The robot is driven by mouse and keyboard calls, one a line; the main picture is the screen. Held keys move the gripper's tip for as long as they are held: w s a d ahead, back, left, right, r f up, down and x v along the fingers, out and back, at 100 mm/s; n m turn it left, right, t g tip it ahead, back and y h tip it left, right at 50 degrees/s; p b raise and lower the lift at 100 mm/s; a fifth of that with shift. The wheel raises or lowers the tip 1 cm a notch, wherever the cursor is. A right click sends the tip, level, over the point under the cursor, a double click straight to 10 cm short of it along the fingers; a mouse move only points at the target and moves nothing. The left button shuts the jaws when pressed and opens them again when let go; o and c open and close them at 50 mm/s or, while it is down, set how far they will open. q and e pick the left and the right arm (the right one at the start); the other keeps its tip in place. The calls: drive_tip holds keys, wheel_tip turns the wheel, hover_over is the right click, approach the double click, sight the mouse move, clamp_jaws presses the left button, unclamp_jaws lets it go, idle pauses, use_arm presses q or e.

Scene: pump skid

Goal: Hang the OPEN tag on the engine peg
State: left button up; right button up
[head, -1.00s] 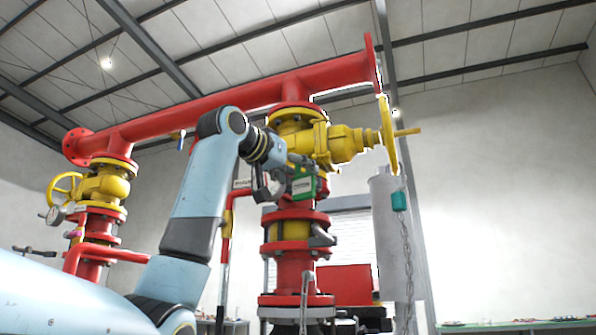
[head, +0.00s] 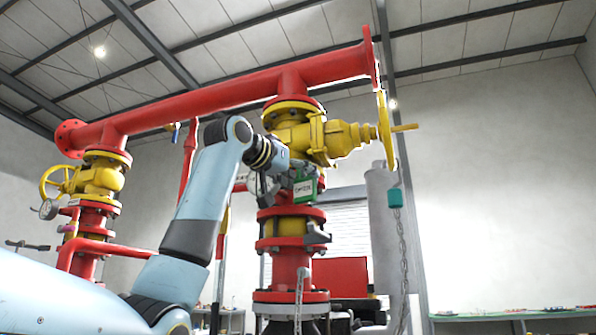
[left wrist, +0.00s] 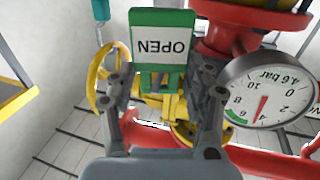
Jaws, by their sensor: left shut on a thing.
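The green-and-white OPEN tag (head: 306,190) is held by my left gripper (head: 284,188), in front of the red and yellow vertical pipe stack. In the left wrist view the tag (left wrist: 162,48) reads upside down. Its narrow green end lies between the two fingers of the left gripper (left wrist: 163,88), which is shut on it. I cannot make out the engine peg in either view. My right gripper is not in view.
A pressure gauge (left wrist: 268,92) reading 4.6 bar is close beside the right finger in the left wrist view. A yellow valve (head: 312,140) and its handwheel (head: 387,136) stand above and right of the tag. A chain (head: 403,240) hangs at right.

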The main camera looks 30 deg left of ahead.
use_arm(q)
drive_tip(key=shift+w+f, duration=0.2)
drive_tip(key=shift+f, duration=0.15)
idle(0.7)
idle(0.3)
drive_tip(key=o, duration=1.2)
drive_tip(key=shift+s, duration=0.25)
drive_tip(key=s, duration=1.1)
drive_tip(key=shift+s+a, duration=0.15)
drive_tip(key=shift+s, duration=0.1)
